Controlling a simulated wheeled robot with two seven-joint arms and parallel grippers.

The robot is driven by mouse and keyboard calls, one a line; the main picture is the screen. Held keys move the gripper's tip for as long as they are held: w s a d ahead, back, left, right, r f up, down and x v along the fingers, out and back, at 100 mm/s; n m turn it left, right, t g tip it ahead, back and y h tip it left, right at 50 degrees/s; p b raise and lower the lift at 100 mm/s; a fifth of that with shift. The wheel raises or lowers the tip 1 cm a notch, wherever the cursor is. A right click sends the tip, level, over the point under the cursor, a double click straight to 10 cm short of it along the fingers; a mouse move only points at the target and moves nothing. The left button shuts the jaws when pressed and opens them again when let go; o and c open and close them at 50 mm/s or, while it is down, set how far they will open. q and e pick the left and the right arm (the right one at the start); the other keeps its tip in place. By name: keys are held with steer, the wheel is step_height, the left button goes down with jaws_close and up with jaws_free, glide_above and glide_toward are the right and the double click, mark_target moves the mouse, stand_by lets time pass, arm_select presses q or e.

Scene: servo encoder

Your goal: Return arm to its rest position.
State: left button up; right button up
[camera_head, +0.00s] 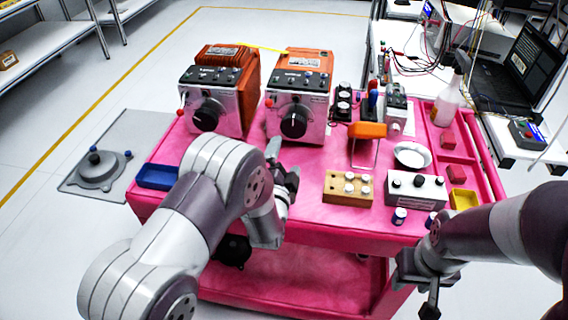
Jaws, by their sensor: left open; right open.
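My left arm comes in from the lower left and bends over the front left of the pink cart (312,220). My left gripper (281,160) is open above the cart, in front of the two orange-and-grey servo units; its fingers are partly hidden by the wrist. My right arm comes in from the right edge. My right gripper (422,290) is open and empty, pointing down in front of the cart's front right edge. The left servo unit (222,92) and the right servo unit (300,97) stand on the cart, each with a black dial.
A wooden block with white knobs (348,188), a grey box (415,188), a white dish (410,155) and a blue tray (157,177) sit on the cart. A spray bottle (447,103) stands at the right. A bench with a laptop (520,68) is behind.

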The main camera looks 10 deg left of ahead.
arm_select(q)
steer(key=shift+w, duration=0.15)
steer(key=s+a+r+n+g+p, duration=0.2)
steer(key=s+a+n+g, duration=0.2)
steer(key=s, duration=0.9)
steer(key=s+a+r+n+g+p, duration=0.2)
steer(key=s+n+g, duration=0.6)
steer(key=s+g, duration=0.4)
steer(key=shift+s+a+n+g+p, duration=0.35)
steer(key=shift+s+a+p, duration=0.2)
steer(key=shift+a+p, duration=0.35)
stand_by(0.4)
